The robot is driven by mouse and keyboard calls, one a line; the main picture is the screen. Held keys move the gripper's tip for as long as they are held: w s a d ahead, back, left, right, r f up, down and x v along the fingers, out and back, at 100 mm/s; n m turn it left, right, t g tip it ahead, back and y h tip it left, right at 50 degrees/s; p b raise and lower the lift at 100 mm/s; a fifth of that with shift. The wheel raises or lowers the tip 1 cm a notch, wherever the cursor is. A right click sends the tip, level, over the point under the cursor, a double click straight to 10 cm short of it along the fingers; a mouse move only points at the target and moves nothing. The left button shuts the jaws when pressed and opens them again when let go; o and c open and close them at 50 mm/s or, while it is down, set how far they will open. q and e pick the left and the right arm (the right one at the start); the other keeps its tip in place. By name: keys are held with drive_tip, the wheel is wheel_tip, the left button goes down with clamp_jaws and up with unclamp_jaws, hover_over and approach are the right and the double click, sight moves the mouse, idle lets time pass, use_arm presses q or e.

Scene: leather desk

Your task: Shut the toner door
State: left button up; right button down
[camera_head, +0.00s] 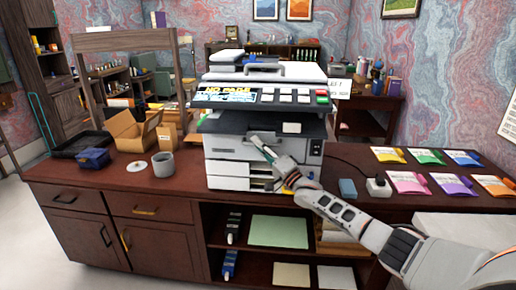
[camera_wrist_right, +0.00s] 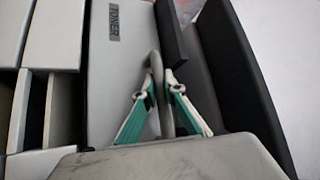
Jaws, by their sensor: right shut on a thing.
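A grey and white copier (camera_head: 265,100) stands on the desk. Its toner door (camera_head: 228,147) is on the front, below the dark tray; it also shows in the right wrist view (camera_wrist_right: 115,75), with a TONER label. My right gripper (camera_head: 272,156) is at the front of the copier. In the right wrist view, its teal-lined fingers (camera_wrist_right: 160,90) are shut on a slim grey handle (camera_wrist_right: 156,65) by the door. A dark recess shows beside the handle. I cannot tell how far the door stands open. My left gripper is not in view.
White paper drawers (camera_head: 232,183) stick out below the door, close under my right gripper. A cardboard box (camera_head: 135,130), a grey cup (camera_head: 163,165) and a blue box (camera_head: 94,158) stand on the left. A blue block (camera_head: 348,188) and colored packets (camera_head: 425,157) lie on the right.

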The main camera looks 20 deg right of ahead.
drive_tip(key=shift+w+d+r, duration=0.1)
drive_tip(key=shift+w+r, duration=0.05)
drive_tip(key=shift+r, duration=0.1)
idle(0.3)
drive_tip(key=c, duration=2.4)
unclamp_jaws()
drive_tip(key=shift+o, duration=0.2)
drive_tip(key=shift+f, duration=0.15)
drive_tip(key=shift+s+f, duration=0.1)
drive_tip(key=shift+s, duration=0.1)
drive_tip(key=v, duration=1.1)
drive_tip(key=shift+s, duration=0.25)
drive_tip(key=shift+d, duration=0.1)
